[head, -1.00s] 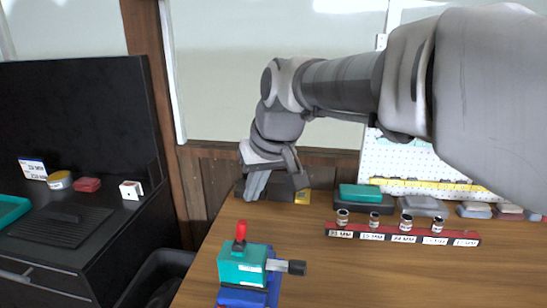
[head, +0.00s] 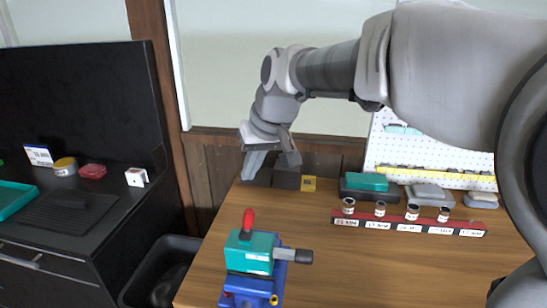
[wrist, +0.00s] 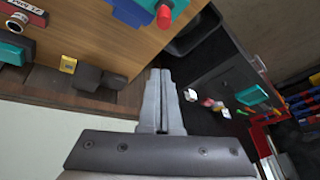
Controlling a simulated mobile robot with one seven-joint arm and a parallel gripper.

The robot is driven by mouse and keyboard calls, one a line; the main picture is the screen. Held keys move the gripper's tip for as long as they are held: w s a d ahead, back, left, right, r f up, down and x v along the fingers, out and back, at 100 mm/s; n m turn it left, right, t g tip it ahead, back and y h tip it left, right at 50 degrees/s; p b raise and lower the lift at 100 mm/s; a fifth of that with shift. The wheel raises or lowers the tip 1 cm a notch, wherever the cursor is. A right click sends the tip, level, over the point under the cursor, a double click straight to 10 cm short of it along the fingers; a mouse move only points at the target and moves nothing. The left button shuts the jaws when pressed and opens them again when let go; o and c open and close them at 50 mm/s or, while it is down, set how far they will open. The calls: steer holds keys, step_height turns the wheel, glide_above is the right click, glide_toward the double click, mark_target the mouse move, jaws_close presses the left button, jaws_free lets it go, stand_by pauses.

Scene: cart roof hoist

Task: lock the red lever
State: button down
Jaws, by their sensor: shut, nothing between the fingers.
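The red lever (head: 248,219) stands nearly upright on top of a teal block (head: 249,252) on a blue base (head: 252,291), near the table's front left. A dark-tipped grey handle (head: 296,256) sticks out from the block's right side. In the wrist view the red lever (wrist: 164,16) shows at the top edge, with the teal block (wrist: 133,11) partly cut off. My gripper (head: 251,176) is up at the far left of the table, behind and well apart from the lever. In the wrist view its fingers (wrist: 160,73) are together and empty.
A red rack (head: 410,228) with several metal sockets lies right of the block. Behind it are a teal box (head: 367,182) and a small yellow item (head: 308,184). A black cabinet (head: 75,222) and a dark bin (head: 160,272) stand at left. The table's middle is clear.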

mark_target(249, 224)
steer(key=f, duration=0.2)
steer(key=a+f, duration=0.1)
steer(key=f, duration=0.5)
steer(key=shift+a+p, duration=0.15)
steer(key=shift+p, duration=0.25)
steer(key=shift+s+d+f, duration=0.15)
steer(key=shift+s+d, duration=0.05)
steer(key=shift+s, duration=0.25)
steer(key=shift+d+f+b, duration=0.15)
steer(key=shift+f+b, duration=0.05)
steer(key=shift+b, duration=0.5)
steer(key=shift+r+y, duration=0.1)
steer(key=shift+y, duration=0.2)
